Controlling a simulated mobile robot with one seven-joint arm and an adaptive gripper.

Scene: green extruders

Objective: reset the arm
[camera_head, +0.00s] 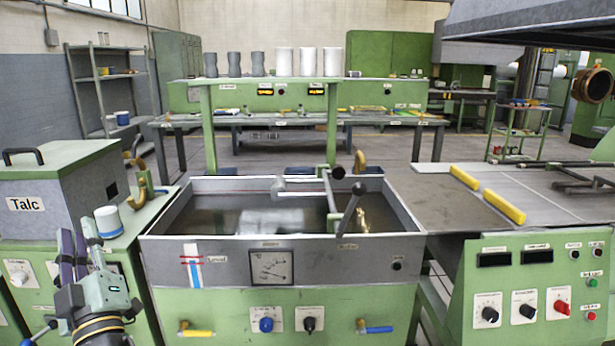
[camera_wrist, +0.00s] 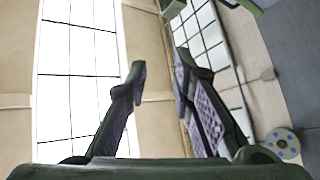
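My gripper (camera_head: 77,238) shows at the lower left of the head view, with its fingers pointing up. It is in front of the green cabinet and the grey Talc box (camera_head: 62,185). In the wrist view my gripper (camera_wrist: 160,72) has its two dark fingers with purple pads standing apart. Nothing is between them. Behind them are bright windows and a beige wall. Most of my arm below the wrist is out of view.
A white and blue container (camera_head: 108,221) stands right beside my gripper in the picture. A water-filled metal tank (camera_head: 285,262) with a handle (camera_head: 350,205) is at the centre. A bench with yellow bars (camera_head: 503,206) and a control panel (camera_head: 540,290) is at the right.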

